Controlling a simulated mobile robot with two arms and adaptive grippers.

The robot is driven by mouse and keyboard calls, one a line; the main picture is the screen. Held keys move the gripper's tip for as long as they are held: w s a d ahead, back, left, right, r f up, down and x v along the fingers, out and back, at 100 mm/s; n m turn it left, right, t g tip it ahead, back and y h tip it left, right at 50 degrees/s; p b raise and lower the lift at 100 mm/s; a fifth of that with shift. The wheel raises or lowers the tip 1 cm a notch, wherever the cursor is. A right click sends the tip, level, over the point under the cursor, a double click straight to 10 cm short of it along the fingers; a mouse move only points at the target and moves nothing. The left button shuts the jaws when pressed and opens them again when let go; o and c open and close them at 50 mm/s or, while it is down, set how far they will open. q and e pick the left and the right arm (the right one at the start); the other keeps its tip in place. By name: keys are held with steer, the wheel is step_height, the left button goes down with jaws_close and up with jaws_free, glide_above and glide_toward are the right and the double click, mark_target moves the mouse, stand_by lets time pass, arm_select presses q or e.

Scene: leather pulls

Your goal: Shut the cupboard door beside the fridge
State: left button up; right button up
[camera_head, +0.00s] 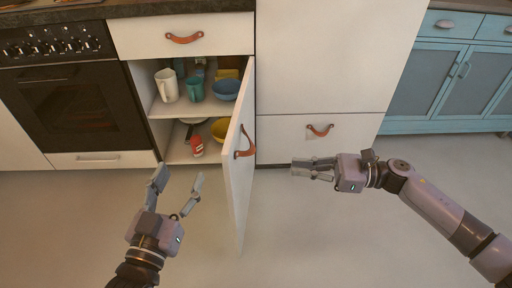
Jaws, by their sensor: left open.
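The white cupboard door (239,175) stands wide open, swung out toward me, with a brown leather pull (245,143) on its right-hand face. My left gripper (180,187) is open and empty, left of the door and in front of the cupboard opening. My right gripper (293,169) is right of the door, apart from it, in front of the fridge; its fingers look close together.
A black oven (60,105) is at the left, with a white drawer (185,37) above the cupboard. A white jug (166,86), teal jug (195,88), blue bowl (226,89), yellow bowl (220,130) and red can (197,147) sit inside. A blue cabinet (440,85) is at right. The floor is clear.

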mark_target(231, 164)
steer(key=a, duration=0.4)
steer(key=w+a, duration=0.1)
steer(key=a, duration=0.3)
steer(key=w+a+b, duration=0.1)
steer(key=a, duration=0.4)
jaws_close()
arm_select(q)
steer(key=r, duration=0.1)
steer(key=r+t, duration=0.2)
steer(key=shift+s+d+r+h, duration=0.15)
steer(key=shift+s+r+h, duration=0.05)
steer(key=shift+s+h, duration=0.1)
arm_select(e)
steer(key=shift+a, duration=0.35)
